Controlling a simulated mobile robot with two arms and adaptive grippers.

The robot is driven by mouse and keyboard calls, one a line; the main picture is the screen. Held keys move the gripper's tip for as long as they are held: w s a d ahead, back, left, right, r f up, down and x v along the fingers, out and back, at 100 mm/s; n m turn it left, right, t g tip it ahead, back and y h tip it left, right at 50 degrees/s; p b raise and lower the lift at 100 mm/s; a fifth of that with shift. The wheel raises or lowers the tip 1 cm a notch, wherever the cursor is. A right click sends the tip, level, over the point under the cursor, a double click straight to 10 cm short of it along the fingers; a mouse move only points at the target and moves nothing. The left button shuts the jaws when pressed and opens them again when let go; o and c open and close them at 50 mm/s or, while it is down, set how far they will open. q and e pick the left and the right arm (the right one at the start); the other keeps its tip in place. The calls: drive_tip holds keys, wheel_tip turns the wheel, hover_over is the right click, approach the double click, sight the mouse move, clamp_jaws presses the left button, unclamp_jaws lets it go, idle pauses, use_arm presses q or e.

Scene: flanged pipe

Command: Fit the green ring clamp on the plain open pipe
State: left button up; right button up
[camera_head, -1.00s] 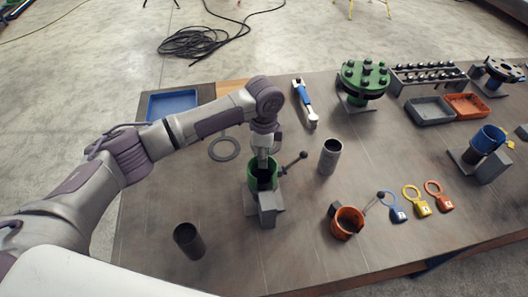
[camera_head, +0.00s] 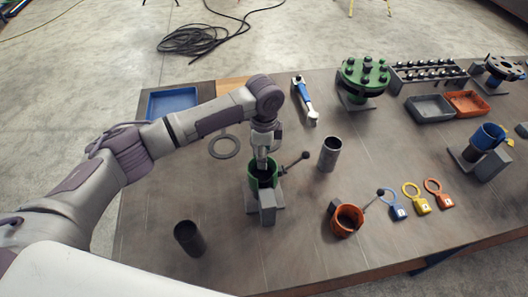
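The green ring clamp (camera_head: 264,178) sits upright at a grey stand (camera_head: 278,197) with a block at its front, left of the table's middle. Its lever with a dark ball knob (camera_head: 305,155) points to the upper right. My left gripper (camera_head: 262,163) points down at the ring's upper rim; its fingertips are small and partly hidden, so I cannot tell whether they grip it. Whether a pipe stands inside the ring is also hidden. A plain grey open pipe (camera_head: 330,154) stands upright to the right. A darker open pipe (camera_head: 189,239) stands at the front left. My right gripper is not in view.
An orange ring clamp (camera_head: 347,221) lies at the front, near several coloured tags (camera_head: 415,198). A blue ring clamp (camera_head: 487,137) is on a stand at the right. A green flange (camera_head: 364,77), trays (camera_head: 429,109) and a wrench (camera_head: 305,99) are behind.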

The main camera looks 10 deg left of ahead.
use_arm(q)
drive_tip(key=shift+f, duration=0.1)
wheel_tip(320, 180, up, 21)
drive_tip(key=p, duration=0.9)
